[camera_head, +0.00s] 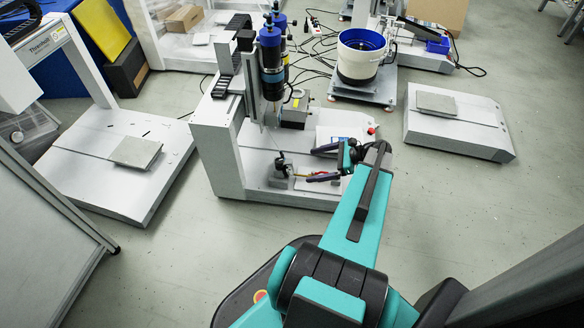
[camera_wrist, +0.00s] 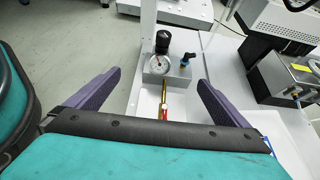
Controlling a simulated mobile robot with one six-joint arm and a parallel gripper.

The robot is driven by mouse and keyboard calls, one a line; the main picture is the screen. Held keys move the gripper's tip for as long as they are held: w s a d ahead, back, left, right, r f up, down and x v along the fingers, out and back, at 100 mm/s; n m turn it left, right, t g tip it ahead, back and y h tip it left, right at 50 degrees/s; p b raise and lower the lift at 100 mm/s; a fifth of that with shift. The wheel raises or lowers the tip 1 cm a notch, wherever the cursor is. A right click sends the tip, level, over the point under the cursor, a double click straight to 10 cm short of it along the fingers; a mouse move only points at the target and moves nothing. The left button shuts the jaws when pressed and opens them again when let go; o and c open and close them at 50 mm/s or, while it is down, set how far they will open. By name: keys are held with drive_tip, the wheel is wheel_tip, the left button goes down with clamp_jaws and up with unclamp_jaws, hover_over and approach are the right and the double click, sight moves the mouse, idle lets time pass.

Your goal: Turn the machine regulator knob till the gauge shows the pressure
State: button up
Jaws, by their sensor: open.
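The regulator shows in the wrist view as a small grey block with a black knob (camera_wrist: 162,42) on top and a round white-faced gauge (camera_wrist: 160,64) on its front. The gauge has a dark needle; its reading is too small to tell. In the head view the regulator's dark knob (camera_head: 280,162) is small, at the front left of the machine's base (camera_head: 222,180). My gripper (camera_wrist: 157,88) is open and empty. Its two purple fingers lie wide apart, one each side of the line to the regulator, short of it and not touching it. In the head view my gripper (camera_head: 312,165) is just right of the regulator.
A blue fitting (camera_wrist: 185,60) stands right of the gauge. A red and yellow piece (camera_wrist: 163,105) lies before the block. The machine's screwdriver column (camera_head: 270,65) rises behind the regulator. A white and blue bowl feeder (camera_head: 362,55) stands further back.

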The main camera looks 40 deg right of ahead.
drive_tip(key=p+v, duration=0.6)
drive_tip(key=v, duration=0.2)
drive_tip(key=shift+s+r, duration=0.15)
drive_tip(key=shift+s, duration=0.1)
drive_tip(key=shift+d, duration=0.1)
idle(0.3)
